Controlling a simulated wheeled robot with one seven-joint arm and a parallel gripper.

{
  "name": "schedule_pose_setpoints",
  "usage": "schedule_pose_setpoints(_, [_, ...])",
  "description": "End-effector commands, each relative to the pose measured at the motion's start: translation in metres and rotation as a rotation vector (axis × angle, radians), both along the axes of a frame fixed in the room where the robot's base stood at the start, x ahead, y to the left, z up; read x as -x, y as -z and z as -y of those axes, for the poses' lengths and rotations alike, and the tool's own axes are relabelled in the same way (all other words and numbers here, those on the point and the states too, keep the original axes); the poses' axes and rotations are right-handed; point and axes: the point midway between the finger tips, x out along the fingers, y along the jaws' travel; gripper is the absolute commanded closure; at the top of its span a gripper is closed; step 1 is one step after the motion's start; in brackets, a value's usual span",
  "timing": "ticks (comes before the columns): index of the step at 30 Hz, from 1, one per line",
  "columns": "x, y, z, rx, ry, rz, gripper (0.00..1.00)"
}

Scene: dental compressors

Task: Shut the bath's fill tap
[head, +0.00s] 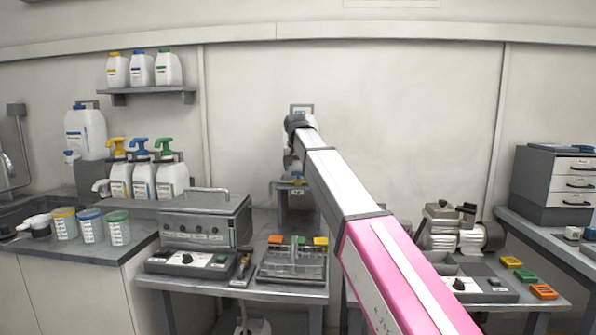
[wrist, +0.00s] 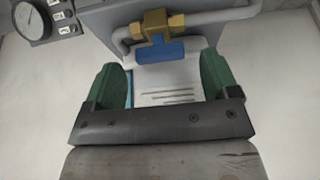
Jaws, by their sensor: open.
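The tap shows in the wrist view as a brass valve body (wrist: 156,24) on a grey pipe, with a blue handle (wrist: 160,50) below it lying crosswise. My gripper (wrist: 162,64) is open and empty, its two green fingers apart to the left and right of the blue handle. I cannot tell how deep the handle lies between them. In the head view my arm reaches to the back wall, and its dark wrist (head: 296,122) hides the tap and the fingers. A white lined plate (wrist: 168,88) shows between the fingers.
A round gauge (wrist: 33,20) is at the upper left of the wrist view. A grey lidded box (head: 205,218) stands on the bench left of my arm, beside a clear tray (head: 292,262). A compressor (head: 450,228) stands on the right. The wall around my wrist is mostly bare.

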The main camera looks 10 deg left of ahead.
Motion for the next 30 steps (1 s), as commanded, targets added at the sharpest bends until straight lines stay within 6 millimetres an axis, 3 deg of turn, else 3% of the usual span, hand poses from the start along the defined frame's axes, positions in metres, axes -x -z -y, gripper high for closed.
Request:
schedule_pose_setpoints(6, [-0.006,0.014,0.0,0.0,0.0,0.0,0.19])
schedule_pose_setpoints(15, [-0.007,0.016,0.0,0.0,0.0,0.001,0.19])
schedule_pose_setpoints(20, [-0.007,0.016,0.0,0.0,0.0,0.001,0.69])
schedule_pose_setpoints(30, [-0.007,0.015,-0.001,0.001,0.037,0.001,0.68])
